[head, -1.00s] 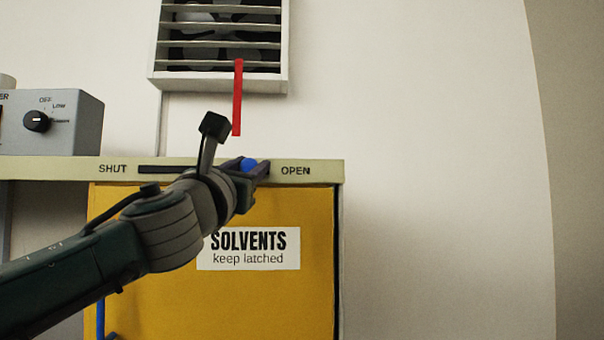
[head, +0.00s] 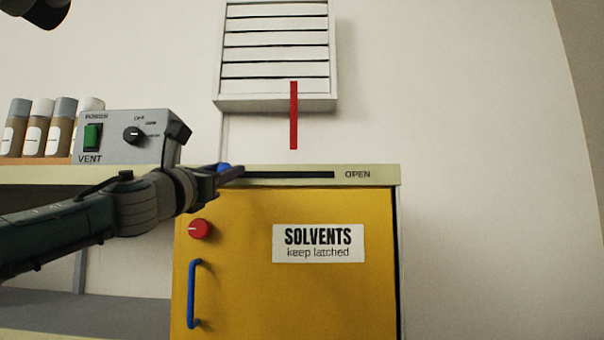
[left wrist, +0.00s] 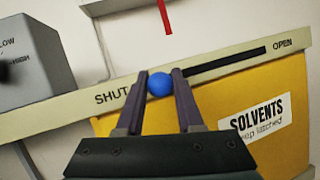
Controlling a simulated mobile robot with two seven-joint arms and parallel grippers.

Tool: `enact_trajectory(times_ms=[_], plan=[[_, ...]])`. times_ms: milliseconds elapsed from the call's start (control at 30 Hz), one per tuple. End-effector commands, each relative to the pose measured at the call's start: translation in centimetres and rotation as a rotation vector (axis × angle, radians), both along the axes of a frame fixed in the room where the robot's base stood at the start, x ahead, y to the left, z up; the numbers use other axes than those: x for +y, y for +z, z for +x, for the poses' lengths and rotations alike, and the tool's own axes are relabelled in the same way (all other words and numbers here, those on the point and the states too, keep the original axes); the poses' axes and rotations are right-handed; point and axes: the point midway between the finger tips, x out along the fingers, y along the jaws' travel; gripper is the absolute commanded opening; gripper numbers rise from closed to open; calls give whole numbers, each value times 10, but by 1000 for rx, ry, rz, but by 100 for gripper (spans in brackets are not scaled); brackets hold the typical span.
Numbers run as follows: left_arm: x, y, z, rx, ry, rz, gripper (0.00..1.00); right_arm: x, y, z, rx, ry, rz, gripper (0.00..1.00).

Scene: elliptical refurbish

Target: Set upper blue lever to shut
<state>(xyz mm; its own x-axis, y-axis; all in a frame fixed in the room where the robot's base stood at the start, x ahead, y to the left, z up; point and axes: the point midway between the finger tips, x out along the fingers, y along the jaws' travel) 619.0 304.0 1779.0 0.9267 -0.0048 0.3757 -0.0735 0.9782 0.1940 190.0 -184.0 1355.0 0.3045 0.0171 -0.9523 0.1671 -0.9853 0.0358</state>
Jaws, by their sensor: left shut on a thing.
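The upper blue lever's round blue knob (head: 223,168) sits at the left end of a dark slot (head: 290,175) in the cream shelf edge. In the left wrist view the knob (left wrist: 160,85) is just right of the word SHUT, and the empty slot runs right towards OPEN. My left gripper (head: 232,171) is shut on the knob, with one finger on each side of it in the left wrist view (left wrist: 160,80). In the head view my gripper hides SHUT.
Below is a yellow solvents cabinet (head: 240,300) with a red knob (head: 199,229) and a blue handle (head: 192,294). A grey vent box (head: 115,150) and several bottles (head: 45,128) stand on the shelf. Above is a louvred vent (head: 275,55) with a red strip (head: 294,115).

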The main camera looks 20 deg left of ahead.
Motion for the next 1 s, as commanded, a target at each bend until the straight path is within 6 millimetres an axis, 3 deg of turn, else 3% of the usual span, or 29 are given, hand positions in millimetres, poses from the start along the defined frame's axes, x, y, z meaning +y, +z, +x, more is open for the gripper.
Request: enact_trajectory(times_ms=[267,300,533,1000], plan=[[7,0,-1,0,15,-5,0,1,0,0,-2,-2,3,0],[7,0,-1,-1,17,-5,38,1,0,0,-2,-3,3,0],[6,0,0,0,15,-4,64,1,0,1,-1,-4,5,0],[6,-3,-10,-3,13,1,66,1,3,1,-3,-3,4,0]])
